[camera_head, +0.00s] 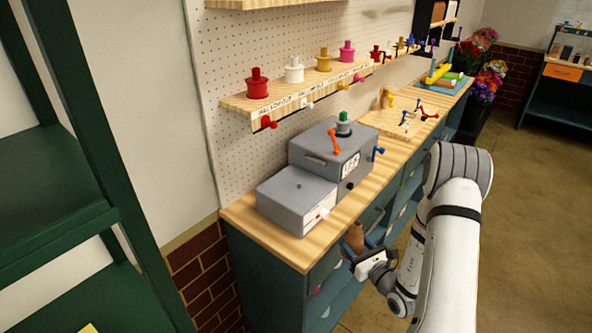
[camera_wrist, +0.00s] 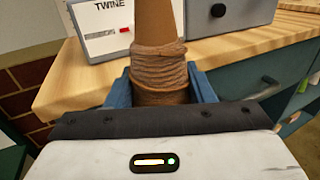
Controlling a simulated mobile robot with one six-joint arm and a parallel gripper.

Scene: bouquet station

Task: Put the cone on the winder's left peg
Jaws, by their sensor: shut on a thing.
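The cone (camera_head: 354,237) is brown, wound with twine, and stands roughly upright in my gripper (camera_head: 362,252). In the wrist view the cone (camera_wrist: 158,68) sits between the two blue fingers of my gripper (camera_wrist: 161,92), shut on its wound lower part. They are in front of the bench's near edge, below the top of the winder. The winder is a grey machine with a low left box (camera_head: 297,200) and a taller right box (camera_head: 335,150). A small dark spot (camera_head: 299,186) marks the left box's top; I cannot tell whether it is the left peg. A green piece (camera_head: 343,124) stands on the right box.
The wooden bench (camera_head: 234,212) carries the winder, with a board of small coloured pieces (camera_head: 415,118) farther along. A shelf (camera_head: 240,104) with coloured spools hangs above, behind the winder. A green rack (camera_head: 110,150) stands at left. Floor at right is open.

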